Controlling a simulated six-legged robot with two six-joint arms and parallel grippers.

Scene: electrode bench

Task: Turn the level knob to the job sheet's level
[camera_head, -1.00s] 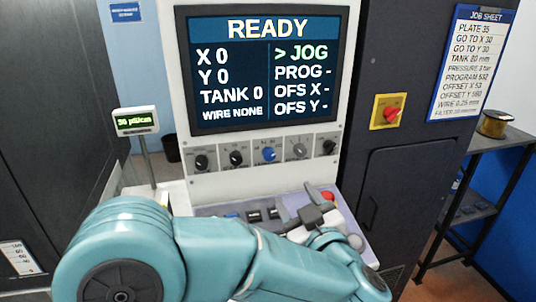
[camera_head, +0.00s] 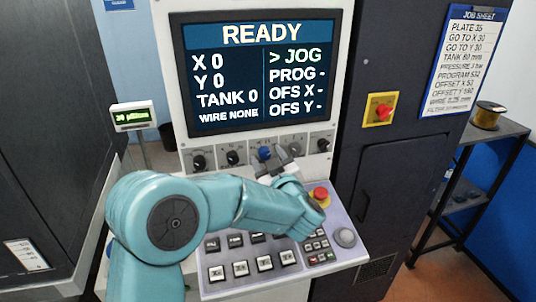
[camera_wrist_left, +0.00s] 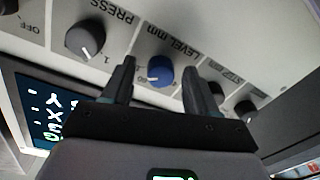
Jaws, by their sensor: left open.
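The blue level knob (camera_head: 265,153) sits in the knob row under the screen, partly behind my left gripper (camera_head: 274,158). In the left wrist view the level knob (camera_wrist_left: 160,73) shows under its upside-down "LEVEL mm" label (camera_wrist_left: 178,47). Its white mark points toward the lower left there. My left gripper (camera_wrist_left: 158,75) is open, one finger on each side of the knob in that picture; contact cannot be told. The job sheet (camera_head: 464,62) hangs at the upper right with a tank line in mm, its digits blurred. The screen (camera_head: 263,72) reads READY and TANK 0. My right gripper is not in view.
Dark knobs flank the blue one, including the PRESS knob (camera_wrist_left: 85,39). A red switch (camera_head: 381,111) is on the dark cabinet. A small green display (camera_head: 133,116) stands at left.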

